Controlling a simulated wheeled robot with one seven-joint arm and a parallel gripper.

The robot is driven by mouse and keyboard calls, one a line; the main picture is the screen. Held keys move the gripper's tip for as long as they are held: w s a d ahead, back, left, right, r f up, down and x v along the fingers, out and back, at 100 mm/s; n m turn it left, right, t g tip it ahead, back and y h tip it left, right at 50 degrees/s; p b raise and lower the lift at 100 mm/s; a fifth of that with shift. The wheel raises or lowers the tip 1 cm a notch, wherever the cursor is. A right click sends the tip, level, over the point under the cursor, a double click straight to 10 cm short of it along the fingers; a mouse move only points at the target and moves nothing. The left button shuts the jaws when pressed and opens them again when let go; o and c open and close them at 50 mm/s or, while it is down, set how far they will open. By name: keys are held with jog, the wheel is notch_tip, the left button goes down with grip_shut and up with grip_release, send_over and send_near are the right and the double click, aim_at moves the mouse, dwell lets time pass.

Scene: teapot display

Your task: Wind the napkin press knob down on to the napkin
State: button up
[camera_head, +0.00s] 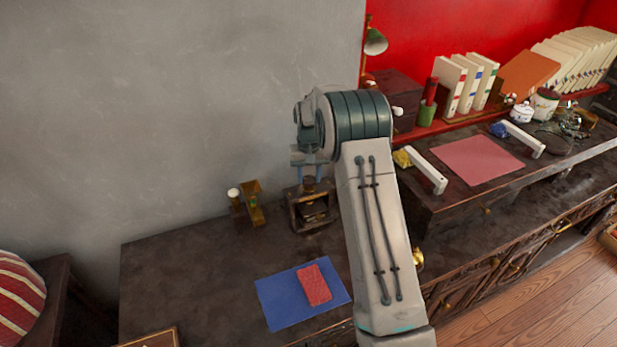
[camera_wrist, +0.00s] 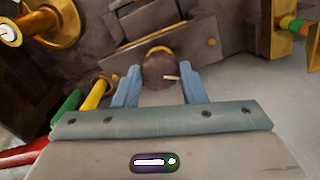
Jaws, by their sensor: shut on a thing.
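The napkin press (camera_head: 311,212) is a small dark wooden frame with brass trim on the dark counter by the grey wall. Its round brown knob (camera_wrist: 160,70) is on top. My gripper (camera_head: 309,176) points down over the press from above. In the wrist view, the two blue fingers of my gripper (camera_wrist: 160,78) are on either side of the knob, and they are shut on it. I cannot tell whether a napkin is inside the press or how far the plate is from it. A red folded cloth (camera_head: 314,284) lies on a blue mat (camera_head: 275,302) in front.
A brass and wood stand (camera_head: 251,203) is left of the press. My arm covers part of the counter right of the press.

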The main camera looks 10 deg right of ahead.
aim_at(309, 179)
jog(key=shift+m, duration=0.6)
jog(key=o, duration=1)
jog(key=shift+r, duration=0.1)
notch_tip(309, 179, up, 14)
jog(key=shift+f+b, duration=0.15)
jog(key=shift+b, duration=0.15)
jog(key=shift+s, duration=0.1)
